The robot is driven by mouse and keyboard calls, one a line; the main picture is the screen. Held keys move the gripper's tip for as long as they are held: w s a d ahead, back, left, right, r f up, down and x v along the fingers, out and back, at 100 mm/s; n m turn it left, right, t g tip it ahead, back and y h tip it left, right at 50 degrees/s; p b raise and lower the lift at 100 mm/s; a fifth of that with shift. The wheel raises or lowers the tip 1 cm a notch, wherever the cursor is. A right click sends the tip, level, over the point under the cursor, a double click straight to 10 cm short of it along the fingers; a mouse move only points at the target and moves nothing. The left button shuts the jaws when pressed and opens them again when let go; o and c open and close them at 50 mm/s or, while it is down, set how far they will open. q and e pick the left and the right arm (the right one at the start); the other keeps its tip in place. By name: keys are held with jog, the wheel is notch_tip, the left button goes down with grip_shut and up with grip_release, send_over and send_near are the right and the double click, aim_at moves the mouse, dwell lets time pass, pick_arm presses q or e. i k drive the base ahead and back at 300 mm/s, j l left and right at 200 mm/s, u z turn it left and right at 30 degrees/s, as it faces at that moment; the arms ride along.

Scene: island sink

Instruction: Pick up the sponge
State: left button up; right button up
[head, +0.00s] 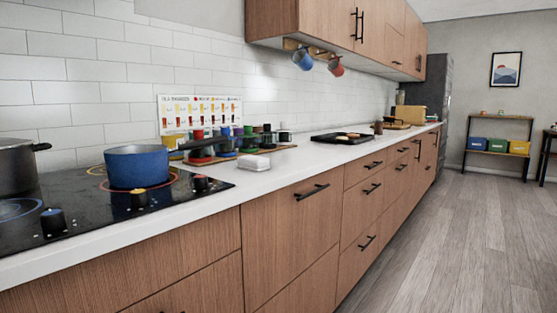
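I cannot pick out a sponge for certain. A small white block-like thing (254,162) lies on the white counter to the right of the stove, and it is too small to tell what it is. Neither of my grippers is in view.
A blue pot (138,167) and a grey pot (17,166) stand on the black stove (95,204). A black tray (343,138) lies farther along the counter. Two mugs hang under the wooden cabinets (340,25). The grey wooden floor (465,245) is clear on the right.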

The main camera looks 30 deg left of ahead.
aim_at(252, 162)
jog(key=i+u, duration=0.35)
jog(key=i+l+u, duration=0.1)
jog(key=i+u, duration=0.25)
